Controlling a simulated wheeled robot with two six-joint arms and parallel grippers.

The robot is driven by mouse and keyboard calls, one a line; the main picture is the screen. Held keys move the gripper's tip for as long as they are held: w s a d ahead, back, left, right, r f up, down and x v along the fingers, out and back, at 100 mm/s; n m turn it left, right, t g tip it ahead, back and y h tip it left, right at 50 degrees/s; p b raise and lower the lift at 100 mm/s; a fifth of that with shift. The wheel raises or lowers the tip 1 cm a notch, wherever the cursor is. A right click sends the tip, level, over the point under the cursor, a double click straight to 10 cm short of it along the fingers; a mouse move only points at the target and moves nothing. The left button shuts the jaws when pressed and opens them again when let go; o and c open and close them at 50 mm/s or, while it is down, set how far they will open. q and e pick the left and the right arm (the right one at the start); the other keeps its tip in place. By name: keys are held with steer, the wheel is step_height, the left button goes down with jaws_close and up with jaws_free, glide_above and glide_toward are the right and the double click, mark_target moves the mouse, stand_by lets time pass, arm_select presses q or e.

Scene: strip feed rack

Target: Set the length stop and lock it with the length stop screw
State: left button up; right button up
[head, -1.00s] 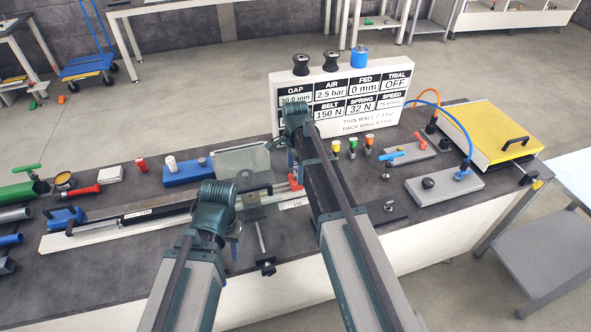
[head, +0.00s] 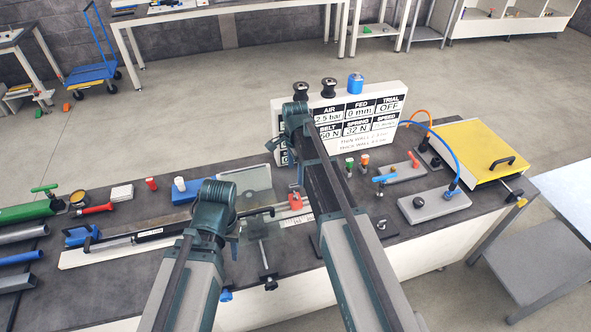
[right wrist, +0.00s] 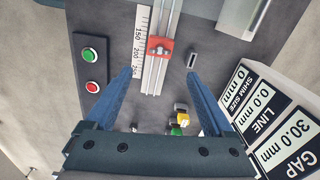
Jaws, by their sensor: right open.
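The red length stop (head: 295,201) sits on the pale rail, beside a white millimetre scale (head: 295,222). In the right wrist view the stop (right wrist: 160,46) is just beyond my right fingertips, and the scale (right wrist: 141,48) runs along its left. A small screw-like dot is on the stop; I cannot tell if it is the length stop screw. My right gripper (right wrist: 159,73) is open and empty, its blue fingers either side of the rail line. In the head view its fingers are mostly hidden behind the arm. My left gripper (head: 234,232) is over the bench, its jaws unclear.
A display board (head: 365,118) stands behind my right arm. A clear plate (head: 243,184) is near the rail. Green and red buttons (right wrist: 91,70) lie left of my right gripper. A grey box with a blue hose (head: 435,203) and a yellow-topped unit (head: 480,150) stand to the right.

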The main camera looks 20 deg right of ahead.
arm_select(q)
step_height(320, 180, up, 3)
steer(key=shift+f+p, duration=0.1)
steer(key=shift+p, duration=0.75)
arm_select(e)
step_height(320, 180, up, 3)
steer(key=shift+f, duration=0.1)
steer(key=s+a+n, duration=0.2)
steer(key=s+n, duration=1.5)
steer(key=s, duration=0.2)
arm_select(q)
step_height(320, 180, down, 10)
steer(key=b, duration=0.9)
steer(key=shift+r+b, duration=0.25)
steer(key=shift+b, duration=0.05)
arm_select(e)
steer(key=s+a+f+n+h, duration=0.1)
steer(key=s+a+f+n, duration=0.2)
steer(key=a+f, duration=0.6)
steer(key=shift+s+a+f, duration=0.2)
steer(key=shift+s+a, duration=0.75)
steer(key=shift+s, duration=0.1)
arm_select(q)
steer(key=shift+a, duration=0.1)
arm_select(e)
steer(key=shift+a, duration=0.1)
